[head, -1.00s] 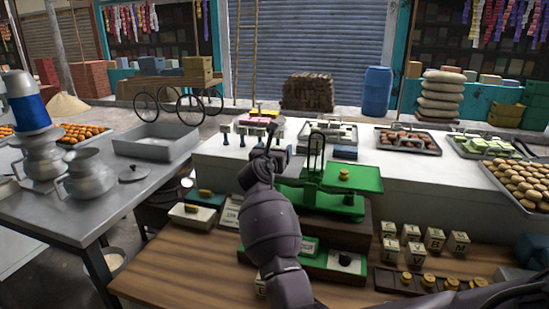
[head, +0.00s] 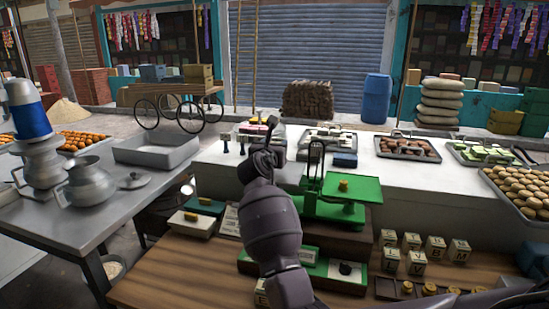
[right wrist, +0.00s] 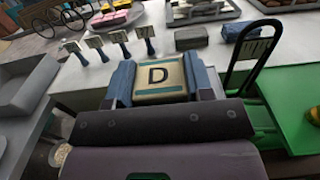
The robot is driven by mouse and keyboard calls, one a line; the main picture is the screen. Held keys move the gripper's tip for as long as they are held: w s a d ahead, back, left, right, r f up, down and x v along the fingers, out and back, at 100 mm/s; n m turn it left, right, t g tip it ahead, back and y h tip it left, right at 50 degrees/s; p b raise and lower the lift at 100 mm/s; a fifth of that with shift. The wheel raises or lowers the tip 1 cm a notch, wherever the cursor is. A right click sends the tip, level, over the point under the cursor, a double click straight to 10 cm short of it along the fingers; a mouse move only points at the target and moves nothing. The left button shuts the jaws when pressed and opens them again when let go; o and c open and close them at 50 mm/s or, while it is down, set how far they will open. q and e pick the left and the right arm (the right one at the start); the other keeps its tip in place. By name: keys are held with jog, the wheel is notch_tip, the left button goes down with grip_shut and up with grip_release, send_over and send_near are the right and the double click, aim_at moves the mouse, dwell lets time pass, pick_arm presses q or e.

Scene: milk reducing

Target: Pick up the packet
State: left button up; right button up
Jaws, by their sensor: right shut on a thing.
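A cream, box-shaped packet (right wrist: 160,80) with a black letter D and teal bands sits between the fingers of my right gripper (right wrist: 163,84) in the right wrist view. The fingers are closed on its two sides. In the head view my right gripper (head: 268,135) is in front of the white counter, left of the green scale. The packet is hidden or too small to tell there. My left gripper is not in view.
The green scale (head: 345,190) stands close to the right of my right arm. Lettered cubes (head: 417,262) sit on the wooden table at right. Several small stamps (right wrist: 103,46) stand on the white counter (head: 215,160). A metal table (head: 60,215) with pots is at left.

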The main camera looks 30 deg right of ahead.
notch_tip(320, 180, up, 16)
jog(key=s+a+r+n+t+y, duration=0.2)
jog(key=a+r+n+t+y, duration=0.15)
jog(key=a+r, duration=0.3)
jog(key=s+a+f+n+t+y+b, duration=0.1)
jog(key=s+a+f+n+y, duration=0.2)
jog(key=a+f, duration=0.45)
jog(key=s+a+f+n+t+y, duration=0.1)
jog(key=s+a+f+y, duration=0.35)
jog(key=f, duration=0.55)
jog(key=s+a+f+n+t+y+b, duration=0.1)
jog(key=s+a+f+n+y, duration=0.3)
jog(key=f, duration=0.5)
jog(key=s+f, duration=0.4)
jog(key=f, duration=0.3)
jog(key=s+f+m+h, duration=0.1)
jog(key=s+f, duration=0.4)
jog(key=f, duration=0.3)
jog(key=shift+a, duration=0.35)
jog(key=shift+s+d+f+m, duration=0.1)
jog(key=shift+s+d+m, duration=0.05)
jog(key=shift+m, duration=0.1)
